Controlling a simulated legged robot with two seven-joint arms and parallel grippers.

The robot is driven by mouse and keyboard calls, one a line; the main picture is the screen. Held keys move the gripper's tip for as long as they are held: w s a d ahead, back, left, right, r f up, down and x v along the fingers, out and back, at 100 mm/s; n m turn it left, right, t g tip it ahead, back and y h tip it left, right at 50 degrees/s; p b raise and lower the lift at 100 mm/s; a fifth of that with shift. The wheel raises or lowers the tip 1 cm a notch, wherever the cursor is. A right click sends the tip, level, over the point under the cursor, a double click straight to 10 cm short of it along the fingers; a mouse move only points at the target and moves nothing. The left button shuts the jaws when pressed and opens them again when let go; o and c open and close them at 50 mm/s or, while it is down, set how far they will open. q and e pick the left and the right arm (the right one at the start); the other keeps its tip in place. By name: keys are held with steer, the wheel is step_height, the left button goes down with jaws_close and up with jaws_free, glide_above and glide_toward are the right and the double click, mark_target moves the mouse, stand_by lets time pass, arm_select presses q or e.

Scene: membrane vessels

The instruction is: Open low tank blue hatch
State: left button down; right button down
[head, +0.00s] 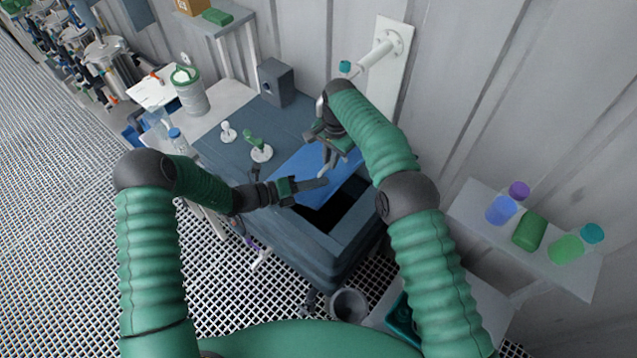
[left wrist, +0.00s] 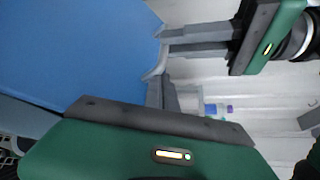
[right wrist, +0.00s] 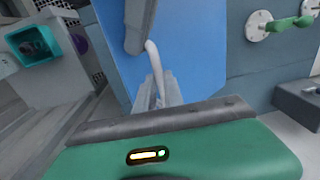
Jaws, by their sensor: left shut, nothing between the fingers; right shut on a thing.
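The low tank (head: 305,250) is a dark blue-grey box. Its blue hatch (head: 297,170) is raised at a tilt, and a dark opening (head: 345,212) shows at its near side. My right gripper (head: 328,168) is shut on the pale curved hatch handle (right wrist: 153,58); the blue panel (right wrist: 195,45) fills the middle of the right wrist view. My left gripper (head: 322,184) is shut and empty at the hatch's near edge, above the opening. In the left wrist view the hatch (left wrist: 75,50) is close beside its fingers; whether they touch it is unclear.
White and green valve handles (head: 260,152) stand on the tank top, with a grey box (head: 276,82) behind. A wall pipe (head: 378,50) is close to my right arm. A shelf (head: 570,275) with several bottles is at the right. Grated floor (head: 60,200) lies open at left.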

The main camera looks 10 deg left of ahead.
arm_select(q)
steer(key=shift+w+a+r, duration=0.35)
steer(key=shift+a+r, duration=0.1)
steer(key=shift+r, duration=0.1)
arm_select(e)
steer(key=shift+s+a+f, duration=0.1)
steer(key=shift+a+f, duration=0.05)
steer(key=shift+a, duration=0.2)
